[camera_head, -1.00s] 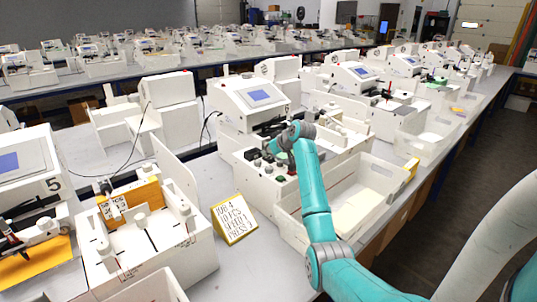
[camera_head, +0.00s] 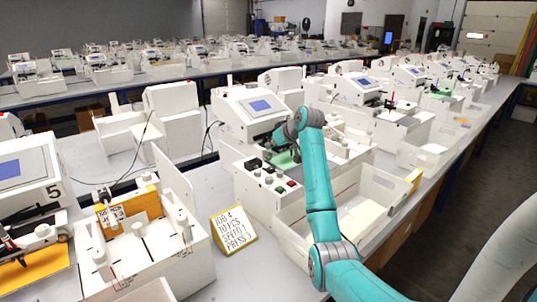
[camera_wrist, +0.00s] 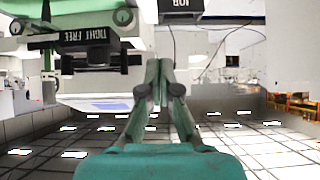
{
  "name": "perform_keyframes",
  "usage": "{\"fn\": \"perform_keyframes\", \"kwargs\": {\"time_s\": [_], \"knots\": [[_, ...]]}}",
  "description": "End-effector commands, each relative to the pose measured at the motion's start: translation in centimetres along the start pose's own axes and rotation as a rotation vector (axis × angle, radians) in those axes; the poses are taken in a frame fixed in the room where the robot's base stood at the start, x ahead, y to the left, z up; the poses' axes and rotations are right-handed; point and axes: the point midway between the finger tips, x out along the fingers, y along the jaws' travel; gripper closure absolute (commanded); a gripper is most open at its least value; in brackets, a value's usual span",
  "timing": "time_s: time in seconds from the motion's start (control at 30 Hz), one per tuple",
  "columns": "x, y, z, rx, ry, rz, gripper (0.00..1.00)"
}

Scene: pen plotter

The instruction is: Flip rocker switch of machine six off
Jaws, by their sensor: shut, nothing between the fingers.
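The white machine (camera_head: 230,120) with a blue screen stands just right of the machine marked 5; its own number is not readable. The switch's position is too small to tell. My gripper is at the machine's near side, above and behind the panel, partly hidden by my arm. In the wrist view my gripper (camera_wrist: 156,68) is shut and empty, with a black TIGHT/FREE label (camera_wrist: 85,37) upside down to its left.
An open white bin (camera_head: 350,215) stands in front of the machine. A yellow-edged job card (camera_head: 233,230) stands on the table to its left. Machine 5 (camera_head: 30,170) and a white fixture (camera_head: 150,240) fill the left. More machines stand along the table to the right.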

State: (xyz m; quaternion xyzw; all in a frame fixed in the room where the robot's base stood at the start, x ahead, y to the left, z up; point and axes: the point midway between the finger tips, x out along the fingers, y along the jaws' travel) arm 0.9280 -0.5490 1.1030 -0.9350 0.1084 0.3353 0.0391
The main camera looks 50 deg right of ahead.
Motion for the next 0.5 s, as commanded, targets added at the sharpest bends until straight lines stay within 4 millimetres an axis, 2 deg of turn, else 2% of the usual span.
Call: {"fn": "perform_keyframes", "kwargs": {"time_s": [0.1, 0.2, 0.5], "knots": [[-2.0, 0.1, -0.6, -0.002, 0.002, 0.002, 1.00], [-3.2, 0.1, -0.8, -0.001, 0.001, 0.002, 1.00], [-4.3, 0.0, -1.1, 0.000, -0.001, 0.000, 1.00]]}}
